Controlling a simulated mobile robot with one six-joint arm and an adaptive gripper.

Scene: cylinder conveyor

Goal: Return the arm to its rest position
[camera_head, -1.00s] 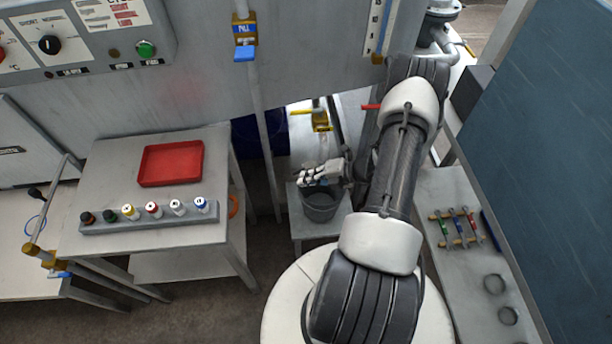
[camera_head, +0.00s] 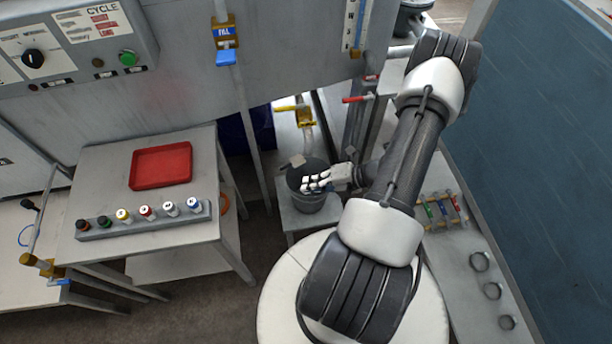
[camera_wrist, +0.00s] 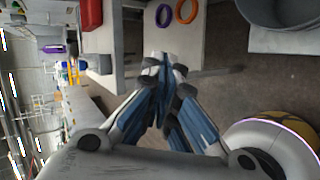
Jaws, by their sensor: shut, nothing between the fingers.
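My gripper (camera_head: 314,183) is shut and empty. In the head view it hangs over the rim of a dark grey bucket (camera_head: 309,203) that stands on a low stand below the machine. My arm reaches from the base at bottom centre up to the right, then bends back left to the gripper. In the wrist view the shut fingers (camera_wrist: 165,75) point toward the side of a table, with the bucket (camera_wrist: 285,14) at top right, apart from them.
A table (camera_head: 100,160) at left carries a red tray (camera_head: 161,166) and a rack (camera_head: 145,226) with several capped vials. A blue-grey panel (camera_head: 550,150) stands at right, beside a bench (camera_head: 460,260) with colored tools and rings.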

